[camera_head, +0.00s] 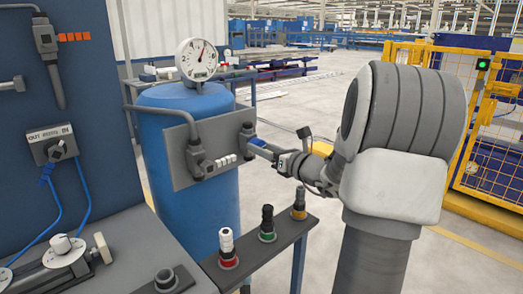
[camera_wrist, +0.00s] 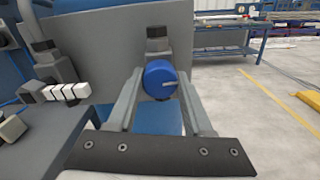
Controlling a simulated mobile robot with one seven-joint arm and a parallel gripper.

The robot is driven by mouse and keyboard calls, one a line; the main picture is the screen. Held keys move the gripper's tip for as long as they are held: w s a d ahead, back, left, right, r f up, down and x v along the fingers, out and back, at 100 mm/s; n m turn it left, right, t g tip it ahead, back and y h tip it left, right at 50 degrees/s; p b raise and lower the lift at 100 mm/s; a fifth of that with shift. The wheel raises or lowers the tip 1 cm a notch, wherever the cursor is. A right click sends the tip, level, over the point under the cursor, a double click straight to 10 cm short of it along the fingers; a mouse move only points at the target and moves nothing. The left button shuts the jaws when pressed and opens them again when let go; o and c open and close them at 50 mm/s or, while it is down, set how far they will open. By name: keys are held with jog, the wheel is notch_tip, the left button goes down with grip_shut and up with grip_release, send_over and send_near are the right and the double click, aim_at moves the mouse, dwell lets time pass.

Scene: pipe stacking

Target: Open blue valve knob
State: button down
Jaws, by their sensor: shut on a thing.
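The blue valve knob (camera_wrist: 161,79) is a round blue knob with a pale mark on its face. It sits on a dark grey valve body (camera_wrist: 159,42) at the edge of the grey panel. My gripper (camera_wrist: 160,84) has one finger on each side of the knob and is shut on it. In the head view my gripper (camera_head: 264,150) reaches the right edge of the panel (camera_head: 182,178), on the front of the blue tank (camera_head: 225,205). The fingers hide most of the knob there.
A round pressure gauge (camera_head: 197,60) stands on the tank. Another valve fitting with white handle pieces (camera_head: 224,161) is on the panel's left part. A narrow shelf (camera_head: 265,247) below carries several capped fittings. A yellow fence (camera_head: 490,140) stands at right.

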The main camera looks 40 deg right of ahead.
jog(key=n+b, duration=0.5)
jog(key=n, duration=1.1)
jog(key=shift+n+b, duration=0.3)
jog(key=shift+n, duration=0.1)
jog(key=shift+f, duration=0.1)
dwell(0.3)
jog(key=shift+c, duration=1.5)
grip_release()
jog(key=shift+s, duration=0.1)
jog(key=s+d+p, duration=0.2)
jog(key=s+p, duration=0.1)
jog(key=s, duration=1.4)
jog(key=shift+d, duration=0.15)
